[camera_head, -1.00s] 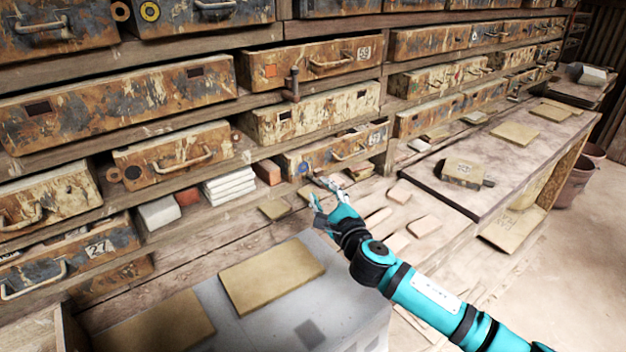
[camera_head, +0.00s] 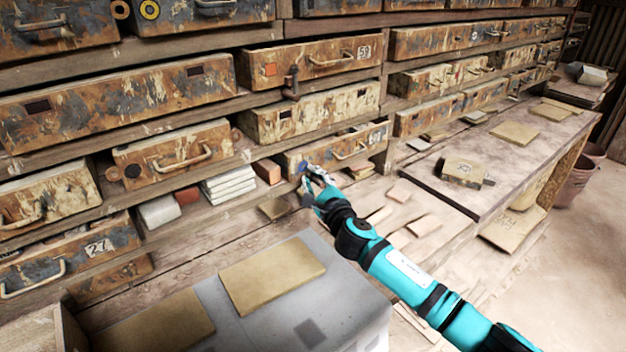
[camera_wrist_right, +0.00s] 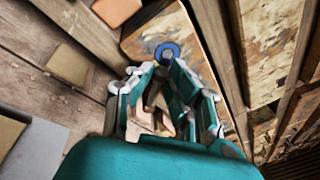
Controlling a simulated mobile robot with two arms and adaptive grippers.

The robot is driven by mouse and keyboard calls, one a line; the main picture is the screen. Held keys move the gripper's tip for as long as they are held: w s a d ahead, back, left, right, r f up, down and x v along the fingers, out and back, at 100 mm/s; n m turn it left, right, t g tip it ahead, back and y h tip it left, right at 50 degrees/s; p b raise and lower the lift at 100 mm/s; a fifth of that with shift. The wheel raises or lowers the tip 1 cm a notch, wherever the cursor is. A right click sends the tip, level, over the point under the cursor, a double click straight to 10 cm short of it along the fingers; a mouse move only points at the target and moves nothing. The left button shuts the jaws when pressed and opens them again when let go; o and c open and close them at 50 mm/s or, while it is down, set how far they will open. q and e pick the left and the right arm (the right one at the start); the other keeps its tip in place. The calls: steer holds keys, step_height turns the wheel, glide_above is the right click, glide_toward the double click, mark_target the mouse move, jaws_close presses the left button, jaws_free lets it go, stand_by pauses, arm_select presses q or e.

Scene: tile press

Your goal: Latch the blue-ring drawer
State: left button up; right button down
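The blue ring (camera_head: 303,167) is on the left end of the front of a rusty, paint-flaked drawer (camera_head: 362,139) in the lower row. This drawer has a bar handle and a number label at its right. The right wrist view shows the ring (camera_wrist_right: 167,52) just beyond my fingertips, on the drawer front (camera_wrist_right: 196,45). My right gripper (camera_head: 314,173) is at this left end, close in front of the ring. Its fingers (camera_wrist_right: 164,70) are apart with nothing held between them; contact with the drawer cannot be told. My left gripper is not in view.
A red-brown brick (camera_head: 268,171) and a white tile stack (camera_head: 229,184) sit left of the drawer. A grey block with tan tiles (camera_head: 272,275) stands in front. Loose tiles (camera_head: 423,225) lie to the right, near a bench (camera_head: 510,165).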

steer(key=shift+d+r+p, duration=0.15)
steer(key=shift+r+p, duration=0.1)
steer(key=shift+p, duration=0.35)
steer(key=m+p, duration=0.1)
steer(key=p, duration=0.1)
steer(key=w+d+r+m+g+p, duration=0.1)
steer(key=m+p, duration=0.1)
steer(key=p, duration=0.1)
steer(key=d+m+p, duration=0.1)
steer(key=p, duration=0.1)
steer(key=shift+w+r+m, duration=0.2)
steer(key=shift+r+m, duration=0.05)
steer(key=shift+m, duration=0.15)
steer(key=shift+w+d+f+m+g+p, duration=0.1)
steer(key=shift+w+d+m+g+p, duration=0.15)
steer(key=shift+m+p, duration=0.4)
steer(key=shift+w+d+m+g+p, duration=0.1)
steer(key=shift+d+m+g+p, duration=0.15)
steer(key=shift+m+p, duration=0.35)
steer(key=c, duration=1.4)
jaws_free()
steer(key=v, duration=1.2)
steer(key=shift+d+f, duration=0.1)
steer(key=shift+d, duration=0.1)
